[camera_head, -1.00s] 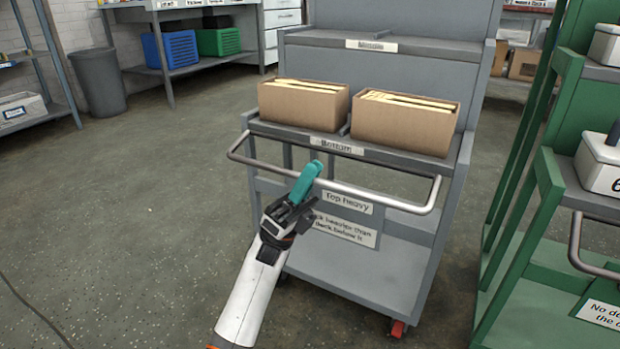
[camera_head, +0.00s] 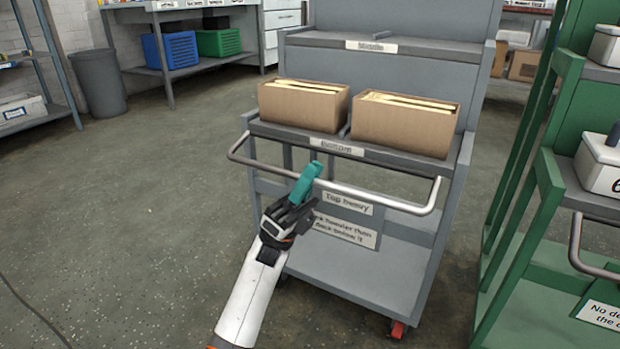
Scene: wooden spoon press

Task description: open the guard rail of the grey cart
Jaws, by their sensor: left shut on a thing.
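The grey cart (camera_head: 350,272) stands in the middle of the head view. Its guard rail (camera_head: 375,196) is a light metal bar that stands out in front of the cart, below the shelf labelled "Bottom" (camera_head: 343,149). My left gripper (camera_head: 307,178) has teal fingers and is shut on the rail, left of its middle. The gripper hides a short piece of the rail and part of the label plates behind it. My right gripper is not in view.
Two open cardboard boxes (camera_head: 302,104) (camera_head: 404,123) stand on the cart's shelf. A green cart (camera_head: 545,265) stands close on the right. A grey bin (camera_head: 97,82) and a workbench with blue and green crates are at the back left. The floor at left is clear.

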